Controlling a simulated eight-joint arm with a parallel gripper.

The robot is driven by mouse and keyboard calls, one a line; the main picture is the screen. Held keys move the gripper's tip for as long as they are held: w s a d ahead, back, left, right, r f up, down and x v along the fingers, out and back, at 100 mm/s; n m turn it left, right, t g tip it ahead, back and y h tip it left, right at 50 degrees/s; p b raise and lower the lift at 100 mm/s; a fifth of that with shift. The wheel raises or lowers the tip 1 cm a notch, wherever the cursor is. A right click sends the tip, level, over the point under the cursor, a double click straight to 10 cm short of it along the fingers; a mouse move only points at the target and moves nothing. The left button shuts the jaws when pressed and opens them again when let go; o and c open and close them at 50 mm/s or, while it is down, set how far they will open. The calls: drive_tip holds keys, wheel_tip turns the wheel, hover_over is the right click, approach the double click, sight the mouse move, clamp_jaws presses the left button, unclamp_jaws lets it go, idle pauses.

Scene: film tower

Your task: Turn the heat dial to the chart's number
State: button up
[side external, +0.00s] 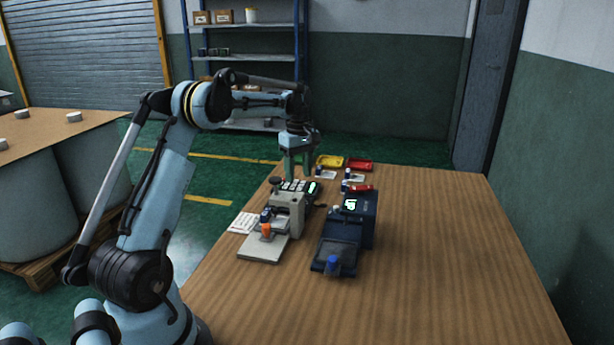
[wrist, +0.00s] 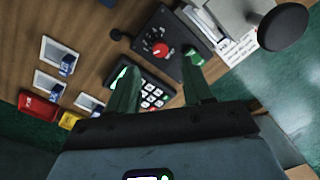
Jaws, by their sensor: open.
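The heat dial (wrist: 160,49) is a red round knob on a dark box (wrist: 178,32) in the wrist view, with pale marks around it. The mark it points to is too small to read. I cannot make out the dial in the side view. The chart (wrist: 238,48) is a white printed sheet beside the box, its text unreadable; a white sheet also lies at the table's left edge in the side view (side external: 244,222). My gripper (wrist: 161,65) is open and empty, its two green fingers apart with the dial between and beyond their tips. It hangs above the table's far-left part in the side view (side external: 298,170).
A keypad device (wrist: 152,96) lies close to the fingers. A grey press (side external: 288,215) with a black round knob (wrist: 283,26) and a dark blue machine (side external: 350,230) stand nearby. Yellow (side external: 330,161) and red (side external: 360,164) trays lie behind. The table's right side is clear.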

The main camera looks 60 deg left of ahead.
wheel_tip(320, 180, down, 6)
drive_tip(key=shift+s+f, duration=0.1)
drive_tip(key=shift+f, duration=0.15)
clamp_jaws()
idle(0.3)
drive_tip(key=shift+m, duration=0.3)
drive_tip(key=m, duration=0.5)
drive_tip(key=shift+m, duration=0.3)
drive_tip(key=m, duration=0.5)
drive_tip(key=shift+m, duration=0.4)
